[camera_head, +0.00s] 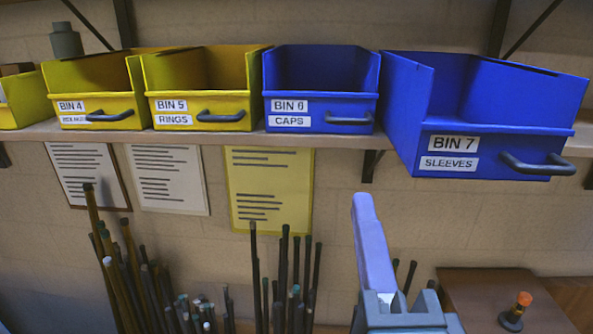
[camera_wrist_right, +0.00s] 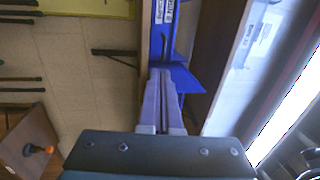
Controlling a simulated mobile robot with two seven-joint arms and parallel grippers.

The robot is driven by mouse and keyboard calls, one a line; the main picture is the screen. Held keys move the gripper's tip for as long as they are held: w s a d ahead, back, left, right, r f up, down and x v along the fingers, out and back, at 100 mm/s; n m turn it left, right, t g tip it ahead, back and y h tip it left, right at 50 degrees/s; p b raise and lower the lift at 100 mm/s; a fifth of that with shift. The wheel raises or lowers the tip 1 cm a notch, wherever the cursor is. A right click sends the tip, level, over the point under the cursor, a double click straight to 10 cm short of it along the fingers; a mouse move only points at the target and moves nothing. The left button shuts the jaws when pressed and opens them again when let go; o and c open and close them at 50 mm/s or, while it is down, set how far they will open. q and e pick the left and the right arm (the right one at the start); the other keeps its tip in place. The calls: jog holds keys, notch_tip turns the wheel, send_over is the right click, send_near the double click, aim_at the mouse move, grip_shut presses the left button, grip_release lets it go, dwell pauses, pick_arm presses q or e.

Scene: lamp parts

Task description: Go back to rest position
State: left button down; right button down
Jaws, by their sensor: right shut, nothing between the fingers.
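My right gripper (camera_head: 363,200) stands upright below the shelf, between BIN 6 and BIN 7, with its pale purple fingers pointing up. In the right wrist view my right gripper (camera_wrist_right: 160,72) has its two fingers together with nothing between them. A blue bin (camera_wrist_right: 185,80) shows just beyond the fingertips there; I cannot tell whether they touch. My left gripper is in neither view.
Blue BIN 7 (camera_head: 405,120) juts out past the shelf edge (camera_head: 225,138). Blue BIN 6 (camera_head: 320,108) and yellow bins, including BIN 5 (camera_head: 200,105), sit left of it. Several upright rods (camera_head: 282,285) stand below. A brown box (camera_head: 490,300) is lower right.

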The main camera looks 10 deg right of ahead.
jog(key=s+a+n+g+y+p, duration=0.3)
jog(key=a+n+g+y+p, duration=0.3)
jog(key=n+y, duration=0.8)
jog(key=s+d+f+n+g+h+p, duration=0.1)
jog(key=s+d+f+n+g+h, duration=0.3)
jog(key=s+d+n+g+h, duration=0.4)
jog(key=s+d+g+h, duration=0.1)
jog(key=s+d, duration=0.4)
jog(key=shift+s+d+f+n+g, duration=0.2)
jog(key=shift+s+n+g, duration=0.1)
jog(key=shift+s, duration=0.1)
jog(key=shift+w+a, duration=0.1)
jog(key=shift+a, duration=0.05)
